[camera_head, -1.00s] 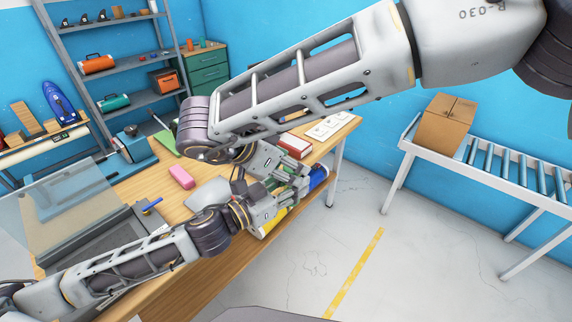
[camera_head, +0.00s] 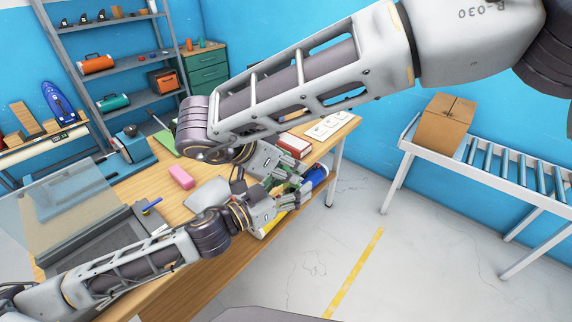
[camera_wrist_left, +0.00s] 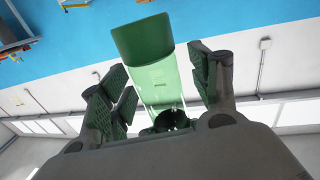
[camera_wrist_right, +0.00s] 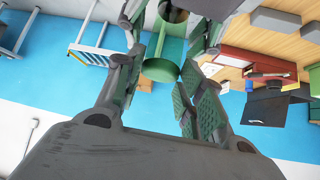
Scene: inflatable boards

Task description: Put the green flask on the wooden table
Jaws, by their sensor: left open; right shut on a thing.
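The green flask (camera_wrist_left: 152,65) is a green, partly see-through cylinder with a darker green end. In the head view it is mostly hidden between my two grippers, above the table's right front edge. My right gripper (camera_wrist_right: 164,78) is shut on the flask, which also shows in the right wrist view (camera_wrist_right: 172,48). My left gripper (camera_wrist_left: 160,90) is open, with its fingers apart on either side of the flask; in the head view it is just below the right one (camera_head: 290,170). The wooden table (camera_head: 150,187) lies below and to the left.
A pink block (camera_head: 180,177) and a blue vise (camera_head: 130,147) are on the table. A blue object (camera_head: 315,177) and a yellow one (camera_head: 271,223) show beside my grippers. A red book (camera_head: 294,144) lies farther back. A cardboard box (camera_head: 443,124) sits on the roller conveyor.

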